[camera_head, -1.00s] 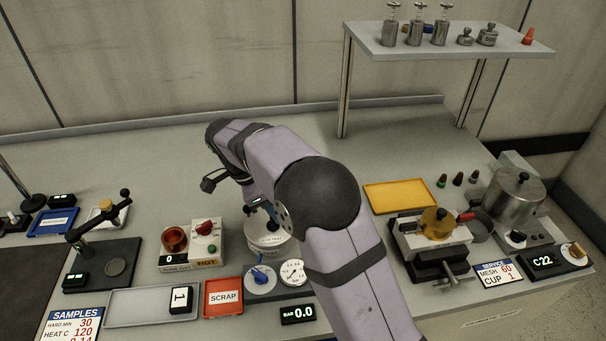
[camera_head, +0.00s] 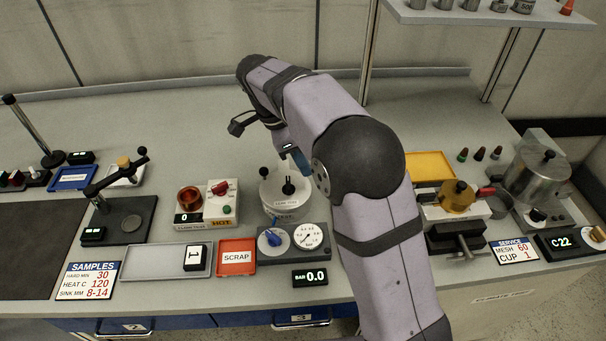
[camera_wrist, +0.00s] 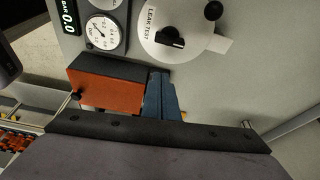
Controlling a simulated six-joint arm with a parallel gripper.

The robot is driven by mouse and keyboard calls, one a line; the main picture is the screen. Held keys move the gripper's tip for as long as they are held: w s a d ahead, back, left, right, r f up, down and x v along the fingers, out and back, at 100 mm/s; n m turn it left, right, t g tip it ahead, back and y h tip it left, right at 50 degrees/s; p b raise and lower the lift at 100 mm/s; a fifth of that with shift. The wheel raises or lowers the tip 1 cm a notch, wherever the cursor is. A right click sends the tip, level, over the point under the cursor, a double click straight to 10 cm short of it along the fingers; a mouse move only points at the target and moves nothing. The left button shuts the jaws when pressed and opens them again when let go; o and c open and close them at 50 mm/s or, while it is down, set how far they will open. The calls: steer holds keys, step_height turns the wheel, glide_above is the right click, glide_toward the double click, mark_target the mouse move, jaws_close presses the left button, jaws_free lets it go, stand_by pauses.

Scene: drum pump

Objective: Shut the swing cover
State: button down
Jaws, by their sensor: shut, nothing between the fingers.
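The swing cover (camera_head: 274,199) appears to be the white round lid on the pot behind the gauge panel in the head view. It carries a black handle and a "LEAK TEST" label, which read clearly in the wrist view, where the lid (camera_wrist: 150,48) is cut by the top edge. A black ball knob (camera_head: 263,171) stands beside it. Whether the cover is fully seated cannot be told. My gripper (camera_wrist: 162,97) is shut and empty; its blue fingertips show below the lid in the wrist view, apart from it in the picture. In the head view my arm mostly hides the gripper.
The gauge panel (camera_head: 270,255) with a blue knob and dial stands in front of the pot. A hot plate (camera_head: 222,210) is to its left, with a red scrap tray (camera_head: 237,270) nearer. A vise (camera_head: 455,240) stands right of my arm.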

steer(key=v, duration=0.6)
steer(key=shift+d, duration=0.1)
steer(key=s+d+f+n+y+p, duration=0.1)
steer(key=s+d+f+n, duration=0.2)
steer(key=s, duration=0.4)
steer(key=s+d+f+n+y+p, duration=0.1)
steer(key=s+d+f+n, duration=0.3)
steer(key=s+n, duration=0.3)
steer(key=s+d+f+n+y+p, duration=0.1)
steer(key=s+d+f+n+y, duration=0.1)
steer(key=s+f+n, duration=0.3)
steer(key=shift+s+d+g, duration=0.1)
steer(key=shift+s+d, duration=0.15)
steer(key=shift+s, duration=0.45)
steer(key=shift+s+d+g, duration=0.1)
steer(key=shift+s+d, duration=0.1)
steer(key=shift+s, duration=0.5)
steer(key=shift+s+d+g, duration=0.1)
steer(key=shift+s+d, duration=0.15)
steer(key=shift+s, duration=0.45)
steer(key=shift+s+d+f+n, duration=0.2)
steer(key=shift+d+f+n, duration=0.25)
steer(key=shift+n, duration=0.45)
steer(key=shift+d+r, duration=0.1)
